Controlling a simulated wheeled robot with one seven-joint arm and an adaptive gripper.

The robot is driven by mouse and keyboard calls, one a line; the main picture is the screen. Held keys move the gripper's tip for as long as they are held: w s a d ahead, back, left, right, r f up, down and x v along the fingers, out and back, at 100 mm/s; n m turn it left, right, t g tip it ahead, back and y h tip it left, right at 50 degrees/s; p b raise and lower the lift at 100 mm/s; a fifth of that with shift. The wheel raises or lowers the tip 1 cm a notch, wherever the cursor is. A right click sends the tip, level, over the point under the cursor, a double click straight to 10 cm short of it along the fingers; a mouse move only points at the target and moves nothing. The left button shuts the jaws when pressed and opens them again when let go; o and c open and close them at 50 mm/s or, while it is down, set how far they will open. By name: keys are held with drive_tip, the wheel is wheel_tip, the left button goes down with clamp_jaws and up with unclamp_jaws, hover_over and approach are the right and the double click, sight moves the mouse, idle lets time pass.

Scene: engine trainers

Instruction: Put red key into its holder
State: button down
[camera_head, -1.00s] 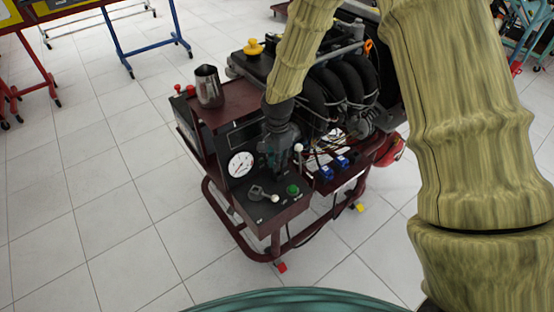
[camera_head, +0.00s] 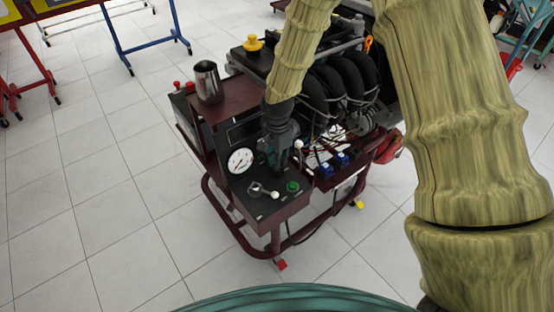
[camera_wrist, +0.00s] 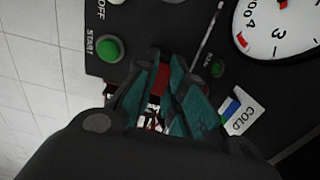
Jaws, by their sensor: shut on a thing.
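My gripper (camera_wrist: 163,80) shows teal fingers in the wrist view, closed around a small red piece, the red key (camera_wrist: 160,77). Most of the key is hidden between the fingers. In the head view my gripper (camera_head: 276,150) points down over the dark control panel (camera_head: 250,200) of the engine trainer, and the key cannot be made out there. I cannot pick out the key's holder in either view. Near the fingers in the wrist view are the green START button (camera_wrist: 109,48) and the COLD label (camera_wrist: 238,114).
A round white gauge (camera_head: 240,161) stands on the panel left of my gripper. A metal jug (camera_head: 207,82) sits on the trainer's shelf. Black engine hoses (camera_head: 335,85) and blue parts (camera_head: 334,164) are to the right. Open tiled floor lies left and in front.

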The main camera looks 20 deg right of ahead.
drive_tip(key=shift+f, duration=0.7)
drive_tip(key=c, duration=1.4)
unclamp_jaws()
drive_tip(key=shift+o, duration=0.2)
drive_tip(key=shift+o, duration=1.3)
drive_tip(key=shift+r, duration=0.25)
drive_tip(key=shift+r+p, duration=1.25)
drive_tip(key=shift+r, duration=0.1)
